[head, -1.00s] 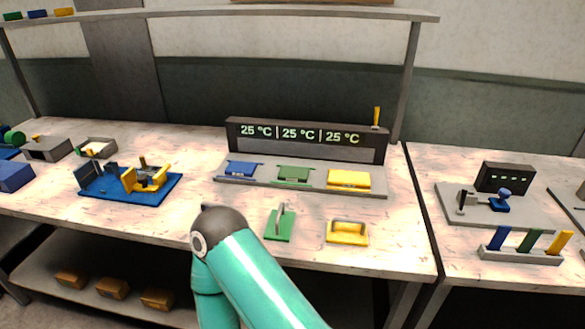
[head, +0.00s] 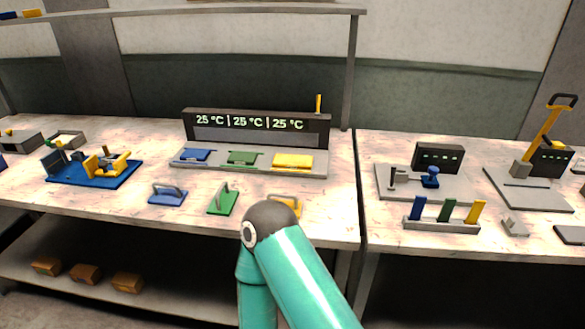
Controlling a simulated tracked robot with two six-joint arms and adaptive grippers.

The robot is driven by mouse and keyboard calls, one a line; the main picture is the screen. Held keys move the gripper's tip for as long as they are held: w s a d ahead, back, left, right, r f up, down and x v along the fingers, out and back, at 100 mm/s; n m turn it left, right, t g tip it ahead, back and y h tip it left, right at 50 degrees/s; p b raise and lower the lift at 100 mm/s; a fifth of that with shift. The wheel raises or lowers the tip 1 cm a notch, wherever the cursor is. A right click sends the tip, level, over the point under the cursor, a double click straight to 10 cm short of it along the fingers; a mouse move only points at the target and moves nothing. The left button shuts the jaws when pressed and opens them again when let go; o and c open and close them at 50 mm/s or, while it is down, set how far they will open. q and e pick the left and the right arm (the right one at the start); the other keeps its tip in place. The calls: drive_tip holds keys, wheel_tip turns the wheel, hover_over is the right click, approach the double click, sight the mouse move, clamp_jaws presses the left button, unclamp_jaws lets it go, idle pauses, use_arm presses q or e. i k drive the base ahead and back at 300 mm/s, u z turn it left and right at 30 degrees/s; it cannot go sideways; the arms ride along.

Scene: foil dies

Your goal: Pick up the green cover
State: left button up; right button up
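The green cover (head: 222,202), a flat plate with an upright handle, lies on the worktable in front of the heating station (head: 250,160). A blue cover (head: 168,197) lies to its left. Neither of my grippers is in view; only a bent arm joint shows, to the right of the green cover.
The station reads 25 °C three times and carries blue, green and yellow dies. A blue base with a yellow fixture (head: 108,165) stands at the left. A rack of coloured sticks (head: 440,222) stands on the right table. Bare tabletop surrounds the green cover.

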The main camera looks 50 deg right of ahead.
sight(236, 157)
drive_tip(key=z, duration=0.2)
drive_tip(key=k, duration=0.6)
drive_tip(key=z, duration=0.8)
drive_tip(key=i, duration=0.2)
drive_tip(key=u, duration=0.15)
